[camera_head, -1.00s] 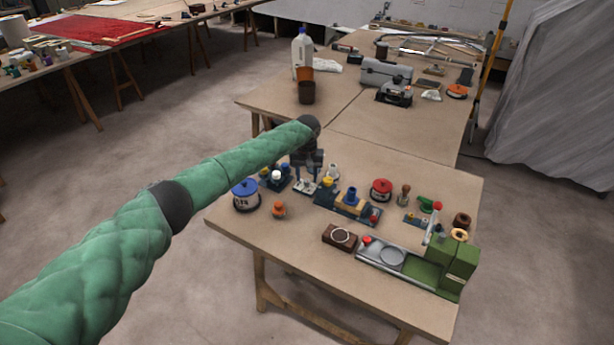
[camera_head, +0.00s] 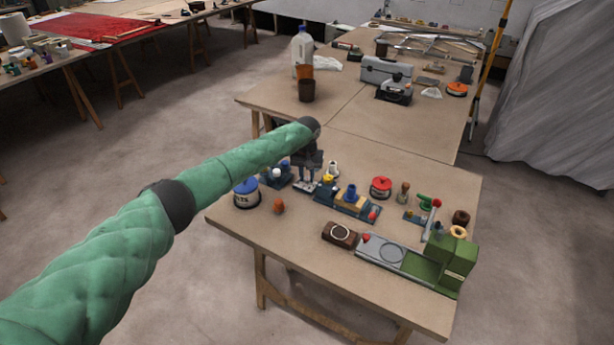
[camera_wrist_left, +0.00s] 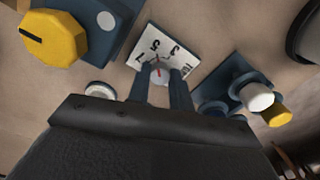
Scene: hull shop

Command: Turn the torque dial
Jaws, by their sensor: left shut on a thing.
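The torque dial (camera_head: 304,187) is a small plate with a pale face on the near table, partly covered by my gripper in the head view. In the left wrist view the white dial face (camera_wrist_left: 181,43) shows black numbers, including 3, 5 and 7, and a red pointer by a small pale knob. My left gripper (camera_head: 309,180) reaches down over the dial from above. In the wrist view its two dark fingers (camera_wrist_left: 162,75) stand on either side of the knob and are shut on it. The lower part of the knob is hidden. My right gripper is not in view.
A blue block with a white cylinder (camera_wrist_left: 257,96) and a yellow knob (camera_wrist_left: 54,38) sit close on either side of the dial. A blue-lidded tin (camera_head: 246,193) stands left, a red-lidded tin (camera_head: 381,187) right. A green and grey machine (camera_head: 452,262) fills the front right.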

